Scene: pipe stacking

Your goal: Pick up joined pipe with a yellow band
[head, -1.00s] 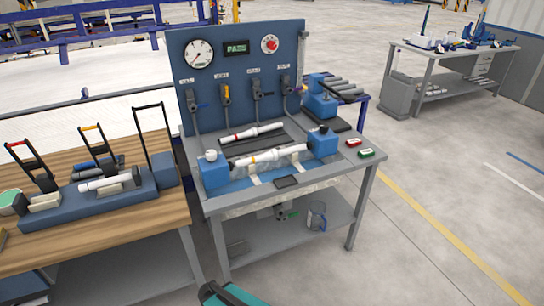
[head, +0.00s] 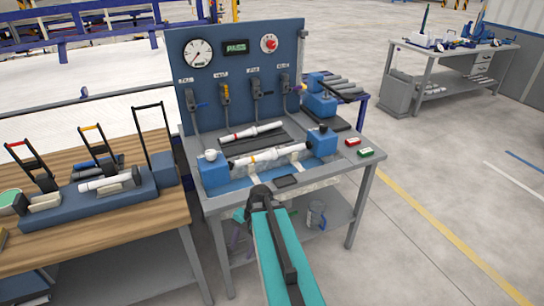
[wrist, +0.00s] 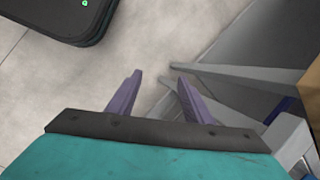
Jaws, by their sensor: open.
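A joined white pipe with a yellow-orange band (head: 268,156) lies across the front of the test bench, between two blue end blocks. A second white pipe with a red band (head: 253,132) lies behind it on a dark rest. My gripper (wrist: 159,75) is open and empty, its two purple fingers spread above the grey floor in the wrist view. In the head view my arm rises in front of the bench, and the gripper is mostly hidden low at the bench's front edge, apart from both pipes. No pipe shows in the wrist view.
The right blue end block (head: 322,141) and the left one (head: 213,174) flank the banded pipe. A blue gauge panel (head: 215,85) stands behind. A black pad (head: 286,181) lies at the front edge.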

